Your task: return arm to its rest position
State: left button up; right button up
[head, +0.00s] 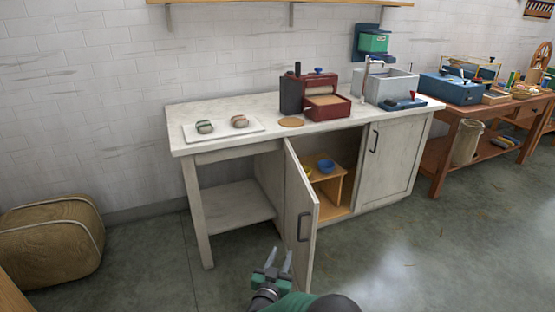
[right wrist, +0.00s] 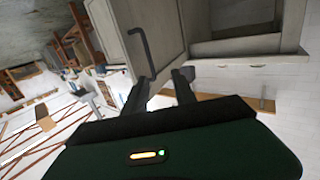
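My right gripper (head: 279,260) is low in front of the white cabinet's open door (head: 300,215). Its two fingers are apart with nothing between them. In the right wrist view the gripper (right wrist: 162,84) also shows spread, empty fingers, with a white panel and its dark handle (right wrist: 142,50) behind them. Two wool skeins, one greenish (head: 205,127) and one tan (head: 239,121), lie on a white tray (head: 222,134) on the worktop. My left gripper is not in view.
Inside the open cabinet, a blue bowl (head: 326,166) and a yellow one (head: 307,170) sit on a small wooden shelf (head: 330,185). A red and black machine (head: 322,100) and a sink (head: 390,86) stand on the worktop. A tan pouf (head: 50,240) is at left. The floor between is clear.

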jog(key=s+d+n+g+y, duration=0.15)
jog(key=s+d+g, duration=0.4)
jog(key=s, duration=0.55)
jog(key=s+d+n+g+y, duration=0.15)
jog(key=s+d+g, duration=0.25)
jog(key=s+d, duration=0.55)
jog(key=s+d+g+y, duration=0.25)
jog(key=s+g, duration=0.25)
jog(key=s, duration=0.9)
jog(key=w+p+v, duration=0.2)
jog(key=p+v, duration=1.1)
jog(key=w+a+r+p+v, duration=0.1)
jog(key=w+p+v, duration=0.2)
jog(key=p+v, duration=1)
jog(key=shift+h, duration=0.35)
